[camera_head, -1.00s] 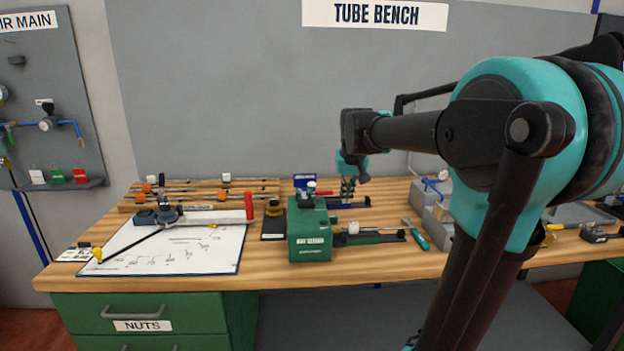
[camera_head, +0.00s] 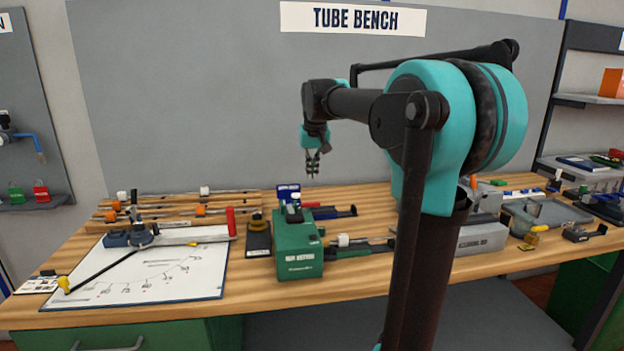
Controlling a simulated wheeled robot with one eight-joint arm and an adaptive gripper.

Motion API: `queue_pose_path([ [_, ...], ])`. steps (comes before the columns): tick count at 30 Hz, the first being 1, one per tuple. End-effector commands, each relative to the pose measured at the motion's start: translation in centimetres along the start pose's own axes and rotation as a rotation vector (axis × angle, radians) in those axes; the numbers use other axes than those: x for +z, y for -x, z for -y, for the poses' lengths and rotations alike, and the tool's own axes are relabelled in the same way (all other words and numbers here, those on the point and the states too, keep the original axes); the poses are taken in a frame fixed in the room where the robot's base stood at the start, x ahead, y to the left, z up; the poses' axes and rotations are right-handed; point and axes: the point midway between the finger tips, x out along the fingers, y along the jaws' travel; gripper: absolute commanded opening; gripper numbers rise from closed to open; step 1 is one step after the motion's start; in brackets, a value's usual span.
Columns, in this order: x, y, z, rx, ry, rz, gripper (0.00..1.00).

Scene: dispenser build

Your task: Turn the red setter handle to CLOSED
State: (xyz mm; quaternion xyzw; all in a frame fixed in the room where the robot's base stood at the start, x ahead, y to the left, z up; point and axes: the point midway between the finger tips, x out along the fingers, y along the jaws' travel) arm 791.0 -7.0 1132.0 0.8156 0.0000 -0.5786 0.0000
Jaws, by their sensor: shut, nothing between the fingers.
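The green setter box (camera_head: 298,262), with a white label on its front, stands on the wooden bench. A small red piece (camera_head: 310,204) shows just behind its top, to the right of a white-topped part; I cannot tell whether it is the setter handle or how it is set. A larger upright red grip (camera_head: 231,222) stands left of the box at the end of a silver bar tool. My gripper (camera_head: 312,172) hangs fingers-down above and behind the box, shut and empty, touching nothing.
A white diagram board (camera_head: 150,272) with a bending tool lies on the left of the bench (camera_head: 340,290). Tube racks (camera_head: 180,207) stand behind it. Grey containers (camera_head: 545,213) are at the right. The bench front right of the green box is mostly clear.

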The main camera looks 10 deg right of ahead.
Motion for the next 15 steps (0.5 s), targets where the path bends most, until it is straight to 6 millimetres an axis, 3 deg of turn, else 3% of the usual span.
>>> queue_pose_path([
  [12,-0.1,-7.6,0.0,0.000,0.000,0.000,0.00],
  [15,0.6,-8.2,0.0,0.000,0.000,0.000,0.00],
])
